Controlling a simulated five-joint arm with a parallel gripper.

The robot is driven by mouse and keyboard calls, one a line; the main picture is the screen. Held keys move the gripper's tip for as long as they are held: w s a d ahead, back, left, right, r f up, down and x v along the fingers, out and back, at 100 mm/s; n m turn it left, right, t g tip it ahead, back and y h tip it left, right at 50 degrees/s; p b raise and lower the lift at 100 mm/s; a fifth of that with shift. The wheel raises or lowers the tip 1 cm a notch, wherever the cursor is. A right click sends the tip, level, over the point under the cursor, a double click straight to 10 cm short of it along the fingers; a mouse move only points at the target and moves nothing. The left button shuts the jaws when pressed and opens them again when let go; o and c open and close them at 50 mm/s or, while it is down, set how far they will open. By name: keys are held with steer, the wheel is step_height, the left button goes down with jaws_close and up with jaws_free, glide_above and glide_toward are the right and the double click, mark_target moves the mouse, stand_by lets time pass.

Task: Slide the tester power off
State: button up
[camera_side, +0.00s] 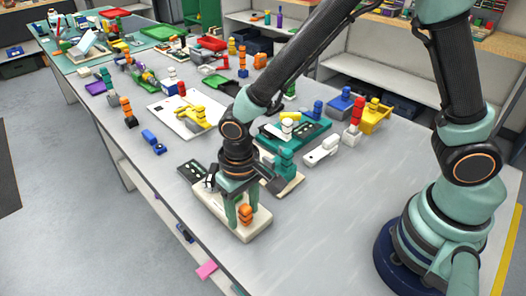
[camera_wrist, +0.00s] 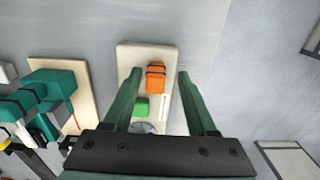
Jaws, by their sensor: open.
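The tester looks like a cream-coloured box (camera_side: 207,207) near the front edge of the table, below my gripper. An orange knob (camera_side: 246,214) stands on its near end. In the wrist view the cream panel (camera_wrist: 135,55) carries the orange knob (camera_wrist: 156,76), a green block (camera_wrist: 141,107) and a pale slot beside it. My gripper (camera_side: 239,218) is open, pointing down over the box. In the wrist view its two green fingers (camera_wrist: 156,80) stand apart on either side of the orange knob, with a gap to the right finger. Whether the fingertips touch the panel is not clear.
A cream board with a teal device (camera_wrist: 45,88) sits just left of the panel in the wrist view. A white block (camera_side: 322,151) and a teal tray (camera_side: 318,133) lie farther back. The grey table is bare on the right front.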

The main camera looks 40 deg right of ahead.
mark_target(243, 209)
step_height(243, 209, up, 12)
stand_by(0.6)
steer(key=s+d+r+t, duration=0.1)
steer(key=d+r, duration=0.3)
steer(key=d, duration=0.5)
steer(key=s+d+r+t, duration=0.1)
steer(key=d+r+t, duration=0.3)
steer(key=d, duration=0.6)
steer(key=shift+s+d+r+t, duration=0.15)
steer(key=shift+d+r+t, duration=0.1)
steer(key=shift+r+t, duration=0.05)
